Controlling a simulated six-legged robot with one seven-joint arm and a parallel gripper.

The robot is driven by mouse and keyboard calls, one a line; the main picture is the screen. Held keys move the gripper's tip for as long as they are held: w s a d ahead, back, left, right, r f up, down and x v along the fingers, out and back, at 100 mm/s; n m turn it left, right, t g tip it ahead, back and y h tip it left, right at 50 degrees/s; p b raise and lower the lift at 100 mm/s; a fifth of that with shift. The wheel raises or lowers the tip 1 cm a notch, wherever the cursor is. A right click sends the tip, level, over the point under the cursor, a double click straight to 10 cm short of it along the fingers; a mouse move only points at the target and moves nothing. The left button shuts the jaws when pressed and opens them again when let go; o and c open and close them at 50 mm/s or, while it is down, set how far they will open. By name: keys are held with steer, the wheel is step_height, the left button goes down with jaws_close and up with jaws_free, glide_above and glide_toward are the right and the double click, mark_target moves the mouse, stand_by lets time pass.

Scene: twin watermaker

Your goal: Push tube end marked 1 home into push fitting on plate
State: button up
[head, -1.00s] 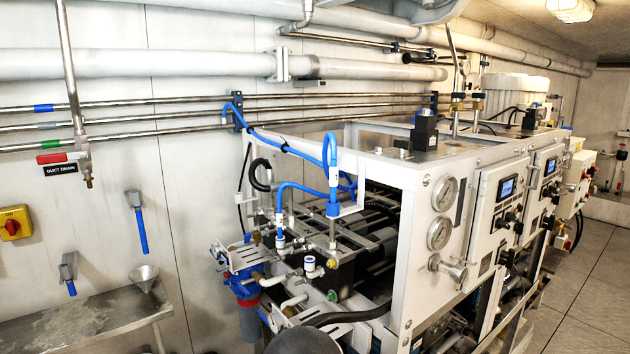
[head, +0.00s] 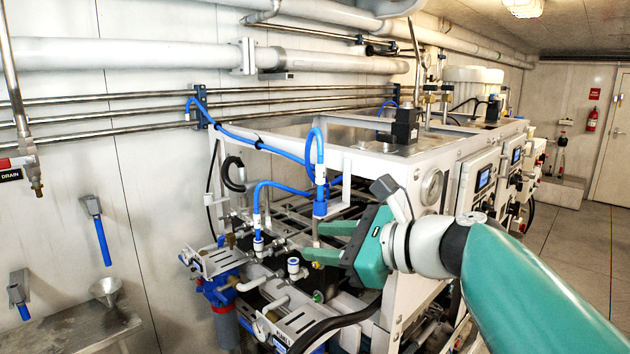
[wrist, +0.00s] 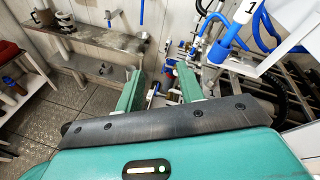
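In the wrist view a white sleeve marked 1 (wrist: 246,10) sits above a blue collar (wrist: 220,49), right of my gripper (wrist: 160,68). In the head view a blue tube loops down into a similar white sleeve (head: 320,171) and blue collar (head: 320,207) at a white bracket; its mark is unreadable there. White fittings with blue rings, one at left (head: 258,243) and one at right (head: 293,266), stand below. I cannot tell which is the target push fitting. My gripper (head: 313,242) is open, its fingers apart and seemingly empty, just below the collar.
The white machine frame (head: 400,185) stands close behind and right of my gripper. A black hose (head: 335,328) runs below it. A steel bench (head: 75,335) with a funnel (head: 106,290) is at the left. Open floor (head: 575,240) lies at the right.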

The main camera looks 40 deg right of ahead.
mark_target(324, 179)
steer(key=s+d+r+m+t+h, duration=0.3)
steer(key=s+d+r+m, duration=0.2)
steer(key=d+r+m, duration=0.15)
steer(key=w, duration=1.3)
steer(key=shift+w+d, duration=0.15)
steer(key=shift+w, duration=0.15)
jaws_close()
